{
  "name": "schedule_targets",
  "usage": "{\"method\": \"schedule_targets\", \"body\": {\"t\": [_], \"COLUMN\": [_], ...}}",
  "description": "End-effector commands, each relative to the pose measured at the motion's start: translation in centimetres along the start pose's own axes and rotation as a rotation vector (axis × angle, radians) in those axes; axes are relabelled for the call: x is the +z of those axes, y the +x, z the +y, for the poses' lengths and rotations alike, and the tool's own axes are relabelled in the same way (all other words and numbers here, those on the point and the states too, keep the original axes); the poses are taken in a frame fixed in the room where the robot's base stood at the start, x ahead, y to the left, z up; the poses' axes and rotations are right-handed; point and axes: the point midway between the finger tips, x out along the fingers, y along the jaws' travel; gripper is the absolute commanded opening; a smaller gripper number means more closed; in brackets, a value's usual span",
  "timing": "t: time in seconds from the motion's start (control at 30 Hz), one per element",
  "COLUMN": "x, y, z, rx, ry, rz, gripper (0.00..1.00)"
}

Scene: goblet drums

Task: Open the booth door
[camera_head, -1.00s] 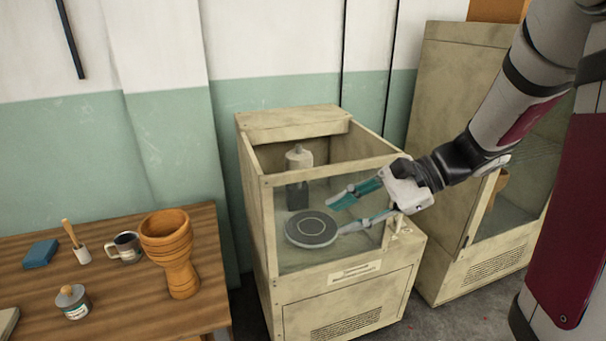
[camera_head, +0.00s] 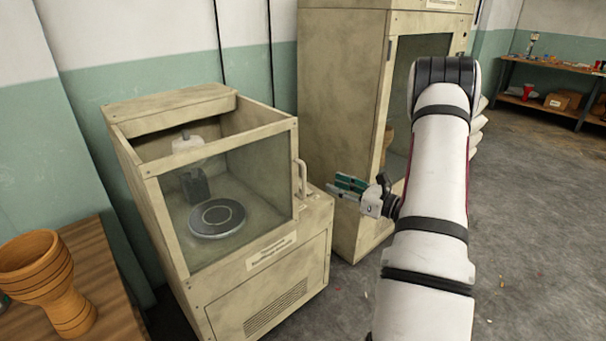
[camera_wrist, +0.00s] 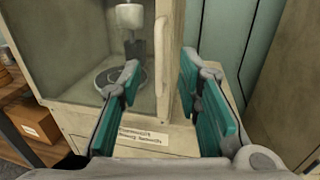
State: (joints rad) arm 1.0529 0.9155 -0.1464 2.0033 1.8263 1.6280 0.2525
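The booth (camera_head: 262,309) is a cream cabinet with a glass door (camera_head: 255,180), which looks shut, and a vertical handle (camera_head: 301,179) on the door's right side. Inside it are a round dark turntable (camera_head: 217,218) and a grey-white device (camera_head: 188,150). My gripper (camera_head: 350,183) is to the right of the handle and apart from it, with nothing in it. In the wrist view, the teal fingers (camera_wrist: 165,100) are spread apart, and the handle (camera_wrist: 163,62) shows ahead, in the gap between them. The door's glass (camera_wrist: 85,45) fills the upper left there.
A taller cream cabinet (camera_head: 342,110) stands close behind my gripper. A wooden goblet drum (camera_head: 45,275) stands on a wooden table (camera_head: 110,270) at the left. Grey floor (camera_head: 540,220) is open at the right; a shelf (camera_head: 560,68) stands far back.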

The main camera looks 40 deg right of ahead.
Motion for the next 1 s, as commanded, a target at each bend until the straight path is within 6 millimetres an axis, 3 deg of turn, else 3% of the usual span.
{"method": "schedule_targets", "body": {"t": [0.4,0.6,1.0], "x": [0.1,0.1,0.1], "y": [8.1,11.0,12.5], "z": [0.2,0.2,0.2], "rx": [0.006,0.006,0.003], "ry": [-0.003,-0.002,-0.001], "rz": [-0.001,0.0,0.0], "gripper": [0.32,0.32,0.32]}}
